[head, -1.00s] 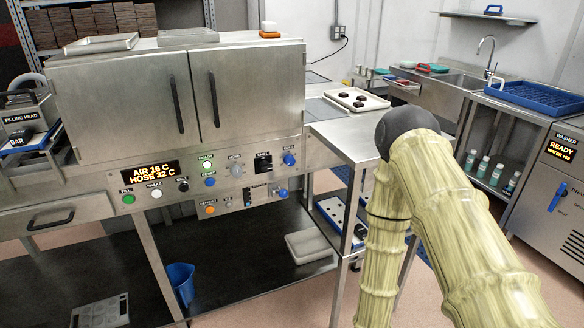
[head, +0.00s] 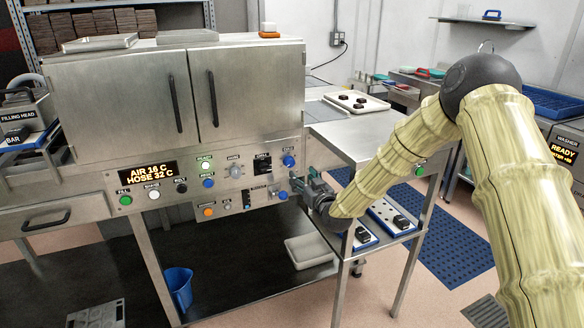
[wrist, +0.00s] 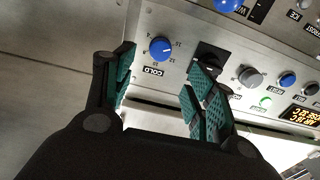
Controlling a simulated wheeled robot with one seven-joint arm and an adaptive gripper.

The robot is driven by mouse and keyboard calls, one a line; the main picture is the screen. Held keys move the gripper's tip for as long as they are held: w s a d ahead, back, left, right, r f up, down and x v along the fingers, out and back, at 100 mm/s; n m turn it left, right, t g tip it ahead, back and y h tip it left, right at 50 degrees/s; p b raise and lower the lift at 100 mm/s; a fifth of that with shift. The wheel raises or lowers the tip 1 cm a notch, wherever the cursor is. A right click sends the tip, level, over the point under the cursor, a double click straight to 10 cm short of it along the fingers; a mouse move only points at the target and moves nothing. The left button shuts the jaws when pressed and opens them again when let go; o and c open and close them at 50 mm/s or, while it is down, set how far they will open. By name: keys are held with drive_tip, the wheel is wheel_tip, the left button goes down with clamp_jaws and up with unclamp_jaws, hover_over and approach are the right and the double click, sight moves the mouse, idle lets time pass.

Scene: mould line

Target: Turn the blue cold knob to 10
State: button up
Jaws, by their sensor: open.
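The blue cold knob (head: 288,161) is at the upper right of the steel control panel. It also shows in the wrist view (wrist: 161,49), upside down, beside the word COLD and small dial numbers. The direction of its pointer is too small to tell. My gripper (head: 298,184) is open and empty, at the panel's right end, a little below the knob in the head view. In the wrist view my gripper (wrist: 160,82) has its two green-padded fingers apart. The knob shows beyond and between them, apparently untouched.
A second blue knob (head: 283,195) sits lower on the panel (head: 222,196). A dark display (wrist: 210,58) and a grey knob (wrist: 250,77) lie beside the cold knob. A side table (head: 350,134) with a tray of dark pieces (head: 357,102) stands to the right.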

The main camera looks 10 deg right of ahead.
sight(291, 165)
drive_tip(key=p+x, duration=0.1)
drive_tip(key=x, duration=0.8)
drive_tip(key=shift+w+a+f, duration=0.1)
drive_tip(key=shift+w, duration=0.25)
drive_tip(key=shift+c, duration=0.3)
drive_tip(key=c, duration=1)
